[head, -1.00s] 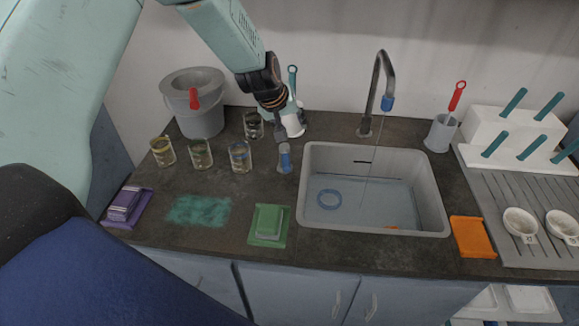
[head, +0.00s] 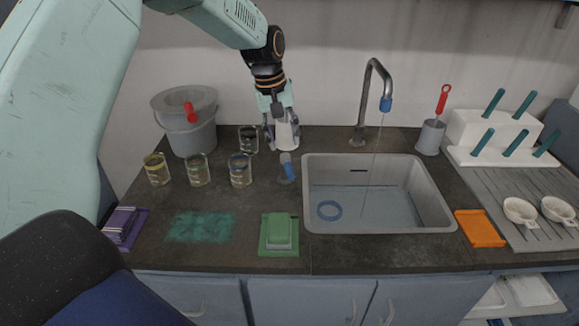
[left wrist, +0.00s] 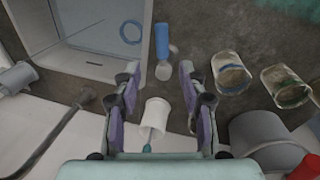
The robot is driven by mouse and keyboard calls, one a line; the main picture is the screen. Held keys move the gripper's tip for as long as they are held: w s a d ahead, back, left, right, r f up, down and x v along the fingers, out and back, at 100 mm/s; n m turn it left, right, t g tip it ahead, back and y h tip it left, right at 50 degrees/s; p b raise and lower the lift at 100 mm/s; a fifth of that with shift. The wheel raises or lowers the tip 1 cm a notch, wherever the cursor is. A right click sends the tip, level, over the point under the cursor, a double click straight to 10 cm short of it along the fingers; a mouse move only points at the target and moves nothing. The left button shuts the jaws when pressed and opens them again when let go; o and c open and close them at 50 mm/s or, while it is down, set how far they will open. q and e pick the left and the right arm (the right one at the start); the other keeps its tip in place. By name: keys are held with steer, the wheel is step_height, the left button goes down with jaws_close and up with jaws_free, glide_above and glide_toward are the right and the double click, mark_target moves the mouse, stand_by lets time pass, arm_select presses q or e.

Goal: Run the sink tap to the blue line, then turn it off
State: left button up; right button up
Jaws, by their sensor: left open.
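The sink tap (head: 372,95) is a curved metal spout with a blue tip (head: 386,104). A thin stream of water falls from it into the grey sink (head: 440,205), where shallow bluish water stands. A blue ring (head: 329,210) lies in the sink and also shows in the left wrist view (left wrist: 131,31). A dark mark (head: 358,170) is on the back wall; I cannot make out a blue line. My left gripper (head: 282,142) points down, open, left of the sink by a white holder (head: 286,133). Its fingers (left wrist: 158,76) are apart with nothing gripped. My right gripper is not in view.
A small blue-bodied bottle (head: 287,171) stands between the sink and several glass beakers (head: 240,171). A grey bucket (head: 190,135) stands behind them. A grey cup with a red-handled tool (head: 431,137) is right of the tap.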

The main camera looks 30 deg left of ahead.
mark_target(289, 168)
arm_select(q)
steer(key=shift+g, duration=0.3)
steer(key=f, duration=0.4)
steer(key=f+b, duration=0.1)
steer(key=f, duration=0.2)
steer(key=shift+w+d, duration=0.15)
steer(key=shift+d, duration=0.25)
steer(key=shift+w+d+f, duration=0.2)
steer(key=shift+d+f, duration=0.05)
steer(key=shift+f, duration=0.35)
steer(key=shift+a, duration=0.1)
steer(key=shift+s+a, duration=0.1)
steer(key=shift+s, duration=0.05)
steer(key=shift+c, duration=0.4)
steer(key=shift+d, duration=0.2)
steer(key=c, duration=0.5)
steer(key=shift+a, duration=0.1)
jaws_close()
